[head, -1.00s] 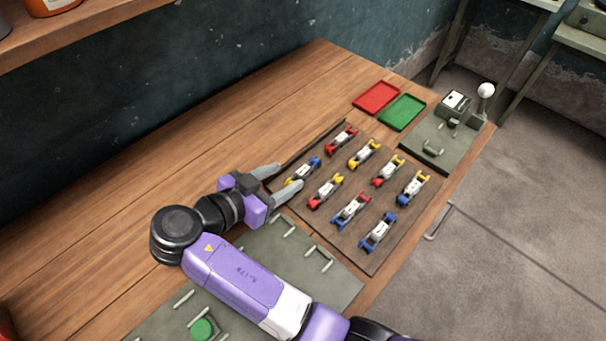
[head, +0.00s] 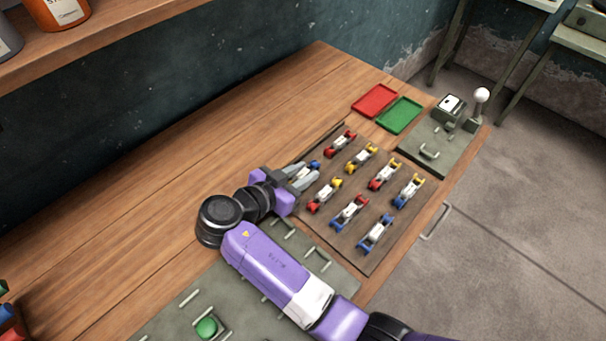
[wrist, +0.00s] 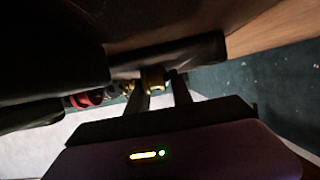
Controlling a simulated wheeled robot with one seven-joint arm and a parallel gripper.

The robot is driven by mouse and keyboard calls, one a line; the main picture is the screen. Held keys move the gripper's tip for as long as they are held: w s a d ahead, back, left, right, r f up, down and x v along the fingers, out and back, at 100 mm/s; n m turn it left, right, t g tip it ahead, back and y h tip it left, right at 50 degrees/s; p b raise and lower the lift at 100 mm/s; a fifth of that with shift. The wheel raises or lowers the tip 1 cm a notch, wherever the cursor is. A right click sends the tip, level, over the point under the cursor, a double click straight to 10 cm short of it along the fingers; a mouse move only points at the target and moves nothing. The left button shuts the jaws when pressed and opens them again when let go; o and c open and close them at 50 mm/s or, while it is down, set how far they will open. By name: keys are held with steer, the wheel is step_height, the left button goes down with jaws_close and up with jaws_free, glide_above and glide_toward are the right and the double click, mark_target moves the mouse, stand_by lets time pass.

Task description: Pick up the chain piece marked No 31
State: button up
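Several chain pieces with white middles and coloured ends lie in rows on a dark board. My gripper (head: 303,176) is low over the board's left side, its two fingers close together on either side of one chain piece (head: 314,165). That piece has a blue far end; the fingers hide most of the rest. The gripper looks shut on it, and the piece seems still down at the board. In the dark wrist view, a yellow part (wrist: 152,79) shows between the fingertips (wrist: 158,92). No number is readable on any piece, so I cannot tell which is No 31.
Neighbouring pieces, one red and yellow (head: 324,195) and one red (head: 340,144), lie close to my gripper. A red tray (head: 374,101) and a green tray (head: 399,115) stand behind the board. A grey plate with a white-knobbed lever (head: 481,96) is at right. Bare wood lies left.

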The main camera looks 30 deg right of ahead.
jaws_close()
steer(key=shift+r, duration=0.1)
